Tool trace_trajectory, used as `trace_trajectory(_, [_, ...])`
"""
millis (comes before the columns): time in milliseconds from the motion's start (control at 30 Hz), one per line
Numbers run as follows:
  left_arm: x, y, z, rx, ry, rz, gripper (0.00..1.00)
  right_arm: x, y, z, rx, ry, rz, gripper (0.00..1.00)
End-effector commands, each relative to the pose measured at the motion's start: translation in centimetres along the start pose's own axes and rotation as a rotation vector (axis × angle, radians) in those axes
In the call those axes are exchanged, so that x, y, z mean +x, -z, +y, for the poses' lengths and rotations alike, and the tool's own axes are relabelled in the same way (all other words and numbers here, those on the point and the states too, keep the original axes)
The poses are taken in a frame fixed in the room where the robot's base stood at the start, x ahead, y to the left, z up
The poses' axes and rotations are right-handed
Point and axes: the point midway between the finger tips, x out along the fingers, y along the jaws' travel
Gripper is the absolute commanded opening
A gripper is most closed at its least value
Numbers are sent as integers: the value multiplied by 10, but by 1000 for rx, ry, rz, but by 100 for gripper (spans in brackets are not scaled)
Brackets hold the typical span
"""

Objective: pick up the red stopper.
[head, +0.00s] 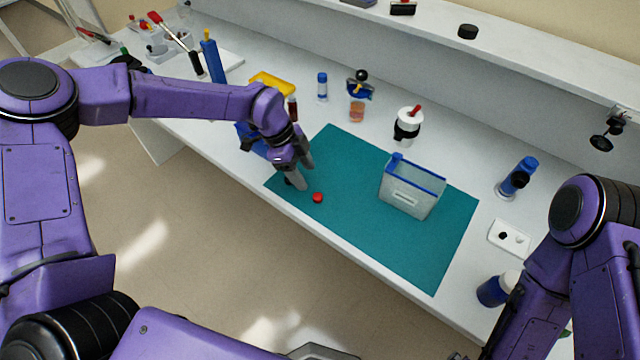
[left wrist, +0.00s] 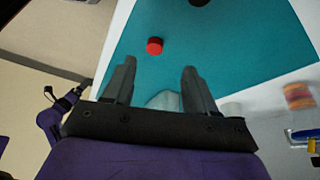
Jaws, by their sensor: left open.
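The red stopper (head: 318,197) is a small round piece lying on the teal mat (head: 345,225), near the mat's front-left edge. In the left wrist view the red stopper (left wrist: 154,46) shows beyond the fingertips, roughly in line with the gap between them. My left gripper (head: 304,174) is open and empty above the mat, just left of and behind the stopper in the head view. Its two fingers (left wrist: 159,70) are apart and do not touch the stopper. My right arm enters at the right, but its gripper is out of the picture.
A clear bin with a blue rim (head: 412,190) stands on the mat to the right. Behind the mat are a white jar with a red item (head: 408,124), an orange-banded jar (head: 357,111) and a blue-capped bottle (head: 322,87). The mat's front middle is clear.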

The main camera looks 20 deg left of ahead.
Motion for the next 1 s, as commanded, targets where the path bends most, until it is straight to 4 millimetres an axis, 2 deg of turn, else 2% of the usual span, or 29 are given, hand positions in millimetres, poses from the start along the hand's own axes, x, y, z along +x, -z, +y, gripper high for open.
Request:
trace_trajectory(167, [22,1,0,5,-4,-3,57,-10,4,1,0,-1,-1,100])
trace_trajectory(267, [36,0,1,5,-7,-5,57,-23,9,2,0,-1,-1,100])
trace_trajectory(333, [49,-2,1,5,-7,-5,57,-31,12,3,0,-1,-1,100])
trace_trajectory(400, [63,-4,0,6,-5,-4,57,-31,13,3,0,0,0,100])
trace_trajectory(500, [71,-5,0,4,-2,-2,57,-32,13,3,0,0,0,100])
trace_trajectory(667, [73,-5,0,5,-1,-1,57,-31,12,3,0,0,-1,100])
trace_trajectory(700, [73,-5,0,5,-1,-1,53,-31,12,3,0,-1,-1,100])
trace_trajectory(867, [73,-5,0,6,-2,-2,1,-31,12,3,0,-1,-1,100])
trace_trajectory(1000, [73,-5,0,6,-1,-2,0,-30,12,3,0,0,-1,100])
